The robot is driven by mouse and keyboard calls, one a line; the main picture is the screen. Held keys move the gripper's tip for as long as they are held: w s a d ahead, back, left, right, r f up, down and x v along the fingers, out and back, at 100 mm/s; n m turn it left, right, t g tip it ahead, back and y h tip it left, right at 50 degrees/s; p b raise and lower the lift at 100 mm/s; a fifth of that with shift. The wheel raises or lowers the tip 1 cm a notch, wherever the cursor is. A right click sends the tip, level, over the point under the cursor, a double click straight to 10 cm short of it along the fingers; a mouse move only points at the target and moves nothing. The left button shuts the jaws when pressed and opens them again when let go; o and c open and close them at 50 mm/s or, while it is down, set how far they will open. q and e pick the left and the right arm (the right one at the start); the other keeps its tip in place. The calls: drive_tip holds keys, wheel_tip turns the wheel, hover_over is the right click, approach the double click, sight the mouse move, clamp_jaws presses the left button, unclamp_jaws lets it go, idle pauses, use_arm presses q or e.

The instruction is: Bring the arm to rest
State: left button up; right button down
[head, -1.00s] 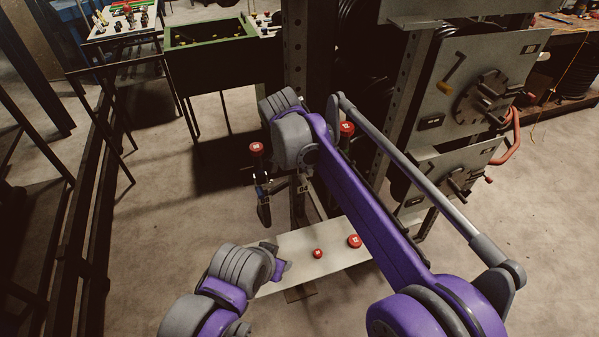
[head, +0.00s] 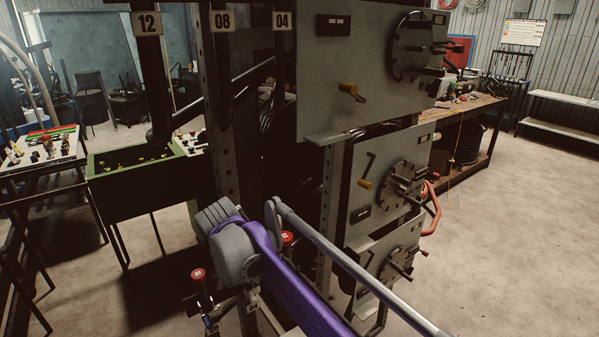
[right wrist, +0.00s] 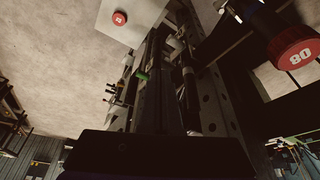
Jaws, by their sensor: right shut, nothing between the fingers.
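My purple and grey right arm (head: 285,285) reaches in from the bottom right in the head view, its grey joint (head: 238,255) in front of the crimper rack. The right gripper (right wrist: 157,95) shows dark in the right wrist view, pointing up the picture. It is shut and empty. A large red cap marked 08 (right wrist: 293,48) is to its right, apart from it. A smaller red cap (right wrist: 120,18) sits on a pale plate (right wrist: 140,10) at upper left. My left gripper is in neither view.
The rack's grey panels (head: 385,180) with cranks and a red handle (head: 432,210) stand close right of the arm. Red caps (head: 198,274) (head: 287,238) sit near the arm. A green bin (head: 150,185) stands left. Floor (head: 500,240) is open at right.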

drive_tip(key=s+d+n+y, duration=0.1)
drive_tip(key=s+d, duration=0.2)
drive_tip(key=d, duration=0.7)
drive_tip(key=s+d+n, duration=0.1)
drive_tip(key=s+d, duration=0.3)
drive_tip(key=d, duration=0.6)
drive_tip(key=s+d+f+n+t, duration=0.1)
drive_tip(key=s+d+f, duration=0.4)
drive_tip(key=s+d, duration=0.2)
drive_tip(key=s+d+f+n+t, duration=0.1)
drive_tip(key=s+d+f, duration=0.4)
drive_tip(key=s+d, duration=0.2)
drive_tip(key=shift+s+t, duration=0.4)
drive_tip(key=shift+s, duration=0.05)
